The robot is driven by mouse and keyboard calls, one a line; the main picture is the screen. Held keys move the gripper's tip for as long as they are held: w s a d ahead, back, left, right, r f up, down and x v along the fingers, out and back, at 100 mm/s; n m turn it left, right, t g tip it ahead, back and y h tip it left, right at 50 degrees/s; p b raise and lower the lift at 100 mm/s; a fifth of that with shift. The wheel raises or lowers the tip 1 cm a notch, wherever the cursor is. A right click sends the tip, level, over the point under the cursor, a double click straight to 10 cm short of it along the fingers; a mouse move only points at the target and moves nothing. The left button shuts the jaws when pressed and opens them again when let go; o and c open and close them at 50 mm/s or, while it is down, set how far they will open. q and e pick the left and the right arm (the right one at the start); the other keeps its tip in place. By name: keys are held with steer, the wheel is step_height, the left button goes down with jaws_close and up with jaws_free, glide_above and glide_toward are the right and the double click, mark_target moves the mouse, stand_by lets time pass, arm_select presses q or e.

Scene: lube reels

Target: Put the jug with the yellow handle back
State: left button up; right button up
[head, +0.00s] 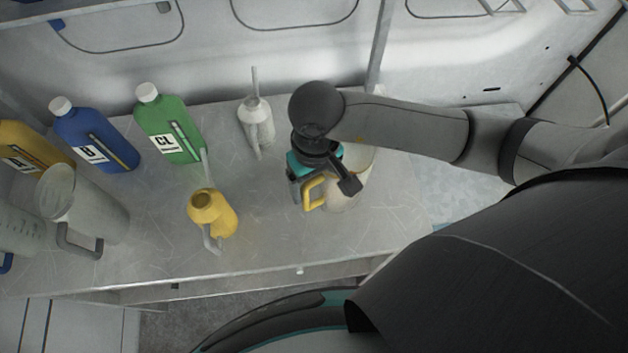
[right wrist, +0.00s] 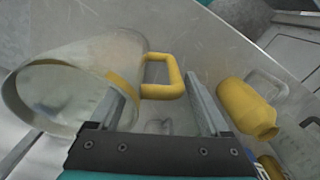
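The jug (head: 356,170) is pale and translucent, and its yellow handle (head: 311,193) faces left in the head view. It stands on the bench, partly hidden behind my right gripper (head: 322,189). In the right wrist view the jug (right wrist: 105,62) is at the left, with its open mouth toward the lower left. Its yellow handle (right wrist: 164,91) lies between the fingers of my right gripper (right wrist: 157,98), near their tips. The fingers are wide apart, with a gap at the right of the handle. My left gripper is not in view.
A yellow oil can (head: 212,214) and a grey oil can (head: 257,122) stand left of the jug. Green (head: 170,125), blue (head: 95,135) and yellow bottles line the left rear. Clear jugs (head: 85,205) stand at far left. The front bench edge (head: 250,276) is clear.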

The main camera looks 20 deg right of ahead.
steer(key=shift+o, duration=1.2)
steer(key=shift+r, duration=0.2)
step_height(320, 180, up, 12)
steer(key=b, duration=0.1)
steer(key=shift+d, duration=0.1)
